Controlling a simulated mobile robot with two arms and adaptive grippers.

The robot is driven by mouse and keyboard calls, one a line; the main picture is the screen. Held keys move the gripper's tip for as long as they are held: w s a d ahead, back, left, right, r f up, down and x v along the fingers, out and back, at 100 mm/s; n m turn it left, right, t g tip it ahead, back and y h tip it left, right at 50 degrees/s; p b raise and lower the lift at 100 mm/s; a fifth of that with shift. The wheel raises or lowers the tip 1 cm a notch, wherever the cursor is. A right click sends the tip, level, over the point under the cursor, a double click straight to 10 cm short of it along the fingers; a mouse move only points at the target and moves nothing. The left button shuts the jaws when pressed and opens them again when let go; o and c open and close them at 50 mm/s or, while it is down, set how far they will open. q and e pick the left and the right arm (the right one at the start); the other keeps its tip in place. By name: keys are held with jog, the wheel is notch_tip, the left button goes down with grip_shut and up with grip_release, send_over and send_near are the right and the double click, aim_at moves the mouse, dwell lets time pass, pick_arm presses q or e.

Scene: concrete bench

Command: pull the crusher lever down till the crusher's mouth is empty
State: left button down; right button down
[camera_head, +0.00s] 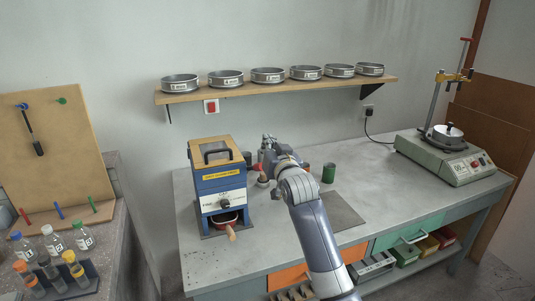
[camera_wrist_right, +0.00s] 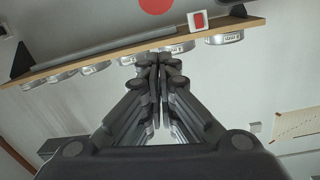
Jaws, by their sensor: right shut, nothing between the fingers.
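A blue box-shaped machine (camera_head: 221,184) with a wooden top and yellow label stands on the bench; it appears to be the crusher. A black handle (camera_head: 215,152) shows on its top. I cannot make out a lever clearly or see inside a mouth. My right gripper (camera_head: 267,143) is just right of the machine's upper part, apart from the black handle. Its fingers are shut and empty in the right wrist view (camera_wrist_right: 153,62). My left gripper is out of view.
A green cup (camera_head: 328,173) stands right of my right arm. A dark mat (camera_head: 335,213) lies on the bench. A shelf (camera_head: 285,88) with several sieves is above. A sieve shaker (camera_head: 447,157) stands at the right. Bench between the cup and shaker is clear.

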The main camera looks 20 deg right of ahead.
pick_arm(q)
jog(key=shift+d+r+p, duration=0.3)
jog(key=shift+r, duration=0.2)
pick_arm(e)
jog(key=shift+s+a+f, duration=0.15)
jog(key=shift+s+f, duration=0.2)
jog(key=shift+f, duration=0.4)
jog(key=shift+s+a+f, duration=0.1)
jog(key=shift+s+f, duration=0.25)
jog(key=shift+f, duration=0.4)
